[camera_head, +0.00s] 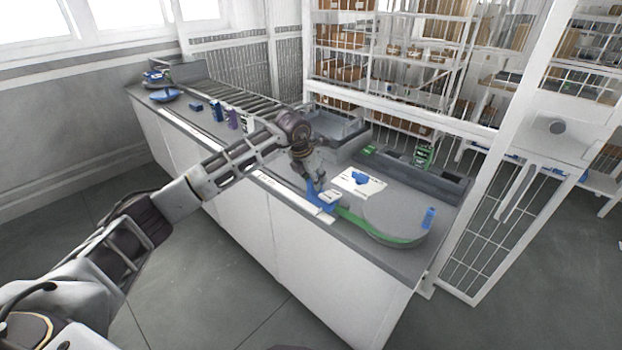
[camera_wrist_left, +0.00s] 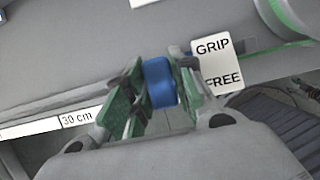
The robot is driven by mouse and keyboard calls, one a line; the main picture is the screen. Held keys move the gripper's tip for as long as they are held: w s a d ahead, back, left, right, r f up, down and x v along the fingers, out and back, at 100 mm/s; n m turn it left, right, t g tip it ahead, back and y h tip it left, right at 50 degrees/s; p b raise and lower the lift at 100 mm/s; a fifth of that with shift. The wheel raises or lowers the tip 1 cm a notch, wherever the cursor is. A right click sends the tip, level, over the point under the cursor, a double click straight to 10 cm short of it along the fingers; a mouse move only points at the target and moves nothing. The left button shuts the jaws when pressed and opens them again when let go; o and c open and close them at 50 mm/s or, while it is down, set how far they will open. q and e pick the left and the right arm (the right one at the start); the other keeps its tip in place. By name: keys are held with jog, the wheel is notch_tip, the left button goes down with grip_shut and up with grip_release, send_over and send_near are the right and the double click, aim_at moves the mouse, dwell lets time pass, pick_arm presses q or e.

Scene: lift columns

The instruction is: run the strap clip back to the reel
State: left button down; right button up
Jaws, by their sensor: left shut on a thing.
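My left gripper (camera_head: 312,184) reaches over the counter's front edge and is shut on the blue strap clip (camera_head: 322,197). In the left wrist view the clip (camera_wrist_left: 160,84) sits between the green-padded fingers (camera_wrist_left: 160,72). A white tag (camera_wrist_left: 217,62) reading "GRIP" and "FREE" is beside the clip and partly covers the strap. The green strap (camera_head: 369,228) runs right from the clip and along the front of the round grey reel (camera_head: 397,213). Part of the reel (camera_wrist_left: 290,16) shows in the wrist view's upper right corner. My right gripper is out of view.
A white scale strip (camera_head: 290,192) lies along the counter's front edge; "30 cm" shows on it in the wrist view. A white card (camera_head: 350,186) with a blue piece lies behind the clip. A blue object (camera_head: 430,217) stands at the reel's right. A grey tray (camera_head: 340,136) lies behind.

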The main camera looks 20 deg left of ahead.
pick_arm(q)
jog(key=c, duration=1.2)
grip_release()
jog(key=shift+s+d, duration=0.15)
jog(key=shift+d, duration=0.2)
jog(key=shift+a, duration=0.1)
jog(key=shift+a+r, duration=0.15)
jog(key=shift+r, duration=0.25)
jog(key=v, duration=1.1)
jog(key=shift+s, duration=0.1)
